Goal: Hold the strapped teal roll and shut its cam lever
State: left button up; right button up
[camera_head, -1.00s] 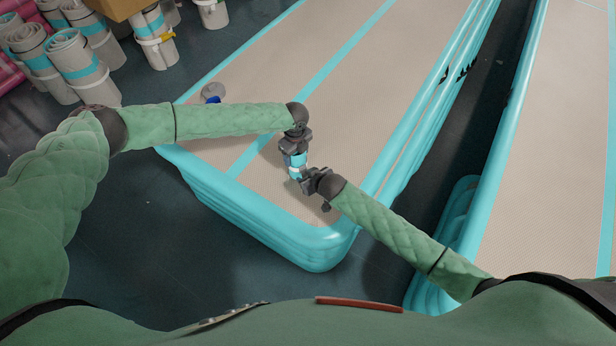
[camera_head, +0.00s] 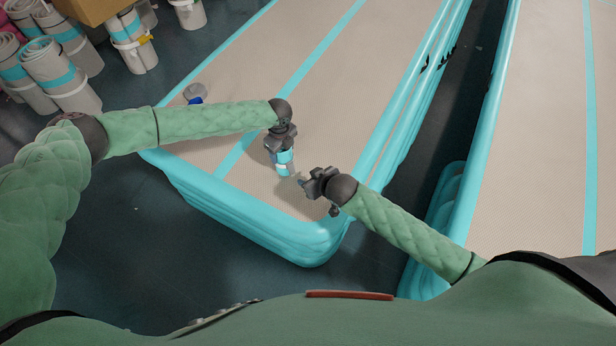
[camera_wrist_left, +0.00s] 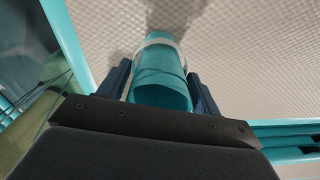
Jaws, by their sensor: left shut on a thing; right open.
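The teal roll (camera_head: 284,164) stands on the beige top of the inflatable track, near its front corner. It also fills the middle of the left wrist view (camera_wrist_left: 162,88), where a pale strap (camera_wrist_left: 164,41) goes around it. My left gripper (camera_head: 279,148) is shut on the roll, with one finger on each side of it. My right gripper (camera_head: 301,181) is open and empty, a little to the right of the roll and apart from it. The cam lever is too small to tell, and its position cannot be made out.
The inflatable track (camera_head: 225,206) has teal walls and a dark gap on its right side. A grey disc with a blue part (camera_head: 195,94) lies on the track at left. Several strapped rolls (camera_head: 60,75) and a cardboard box (camera_head: 85,10) stand at the upper left.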

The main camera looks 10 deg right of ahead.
pick_arm(q)
jog(key=o, duration=1.3)
jog(key=shift+r, duration=0.15)
